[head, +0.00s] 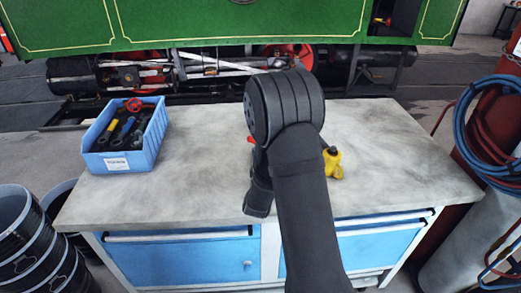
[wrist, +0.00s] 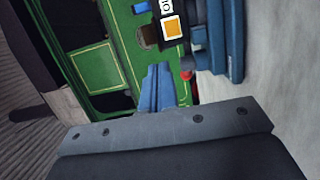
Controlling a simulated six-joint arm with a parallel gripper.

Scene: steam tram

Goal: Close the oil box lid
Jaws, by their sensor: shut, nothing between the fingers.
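My gripper (wrist: 158,70) shows in the wrist view as two blue fingers side by side, shut and empty. Their tips point at a green body with a dark box-like part (wrist: 171,22) bearing an orange square and a white label with partly cut-off lettering. I cannot tell whether this is the oil box. No lid can be made out for certain, nor whether one is open or touched by the fingers. In the head view my arm stands over the middle of the workbench and hides the gripper and whatever is behind it.
The grey workbench (head: 190,190) carries a blue crate (head: 125,160) of tools at left and a yellow can (head: 332,162) right of my arm. The green tram (head: 170,22) stands behind. Black buckets (head: 35,250) stand at left, hoses (head: 485,150) at right. The bench's right part is clear.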

